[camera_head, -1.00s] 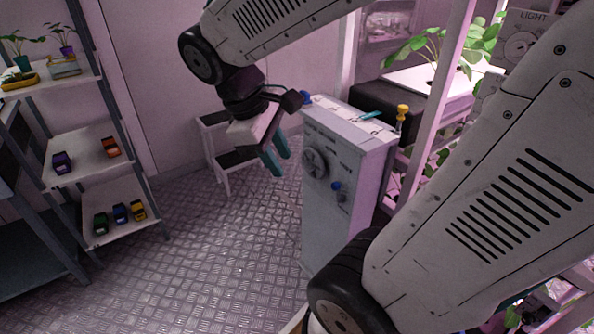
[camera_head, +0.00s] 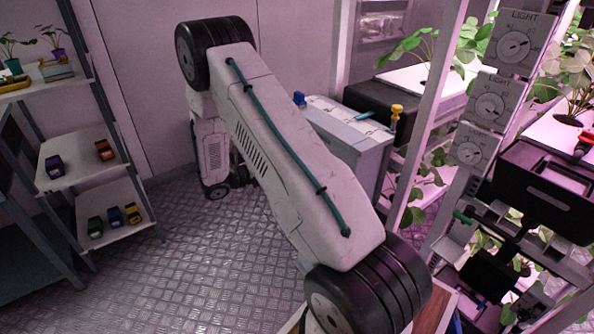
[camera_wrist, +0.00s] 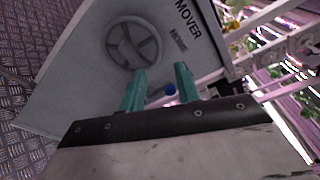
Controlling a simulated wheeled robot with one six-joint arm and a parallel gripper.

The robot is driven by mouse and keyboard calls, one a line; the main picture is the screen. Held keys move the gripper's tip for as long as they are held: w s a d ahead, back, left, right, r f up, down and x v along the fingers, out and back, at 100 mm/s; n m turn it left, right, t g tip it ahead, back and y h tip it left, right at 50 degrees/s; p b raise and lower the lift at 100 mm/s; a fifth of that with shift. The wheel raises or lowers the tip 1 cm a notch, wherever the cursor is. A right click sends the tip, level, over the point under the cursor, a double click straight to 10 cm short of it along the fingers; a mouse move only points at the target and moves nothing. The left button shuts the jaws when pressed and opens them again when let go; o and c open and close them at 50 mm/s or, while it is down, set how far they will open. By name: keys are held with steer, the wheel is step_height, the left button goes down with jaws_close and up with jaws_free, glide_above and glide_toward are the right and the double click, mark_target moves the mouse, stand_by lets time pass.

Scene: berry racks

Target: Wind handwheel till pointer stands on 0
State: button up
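The handwheel (camera_wrist: 134,44), a dark grey spoked wheel, is on the front face of a pale cabinet (camera_wrist: 75,85) in the wrist view. Lettering reading "MOVER" runs beside it. In the head view the cabinet (camera_head: 376,170) shows only in part, and my arm hides the wheel and gripper. I cannot make out a pointer or its 0 mark.
A yellow-topped fitting (camera_head: 396,112) stands at the cabinet's right. Light dials (camera_head: 513,44) and plant racks are on the right. A shelf (camera_head: 85,160) with small coloured items is left; floor between is clear.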

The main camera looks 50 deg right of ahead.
step_height(320, 180, down, 6)
steer(key=d+n+t+h, duration=0.1)
steer(key=n, duration=0.3)
steer(key=d, duration=0.8)
steer(key=shift+s+t, duration=0.3)
steer(key=shift+s, duration=0.15)
steer(key=shift+f, duration=0.1)
jaws_close()
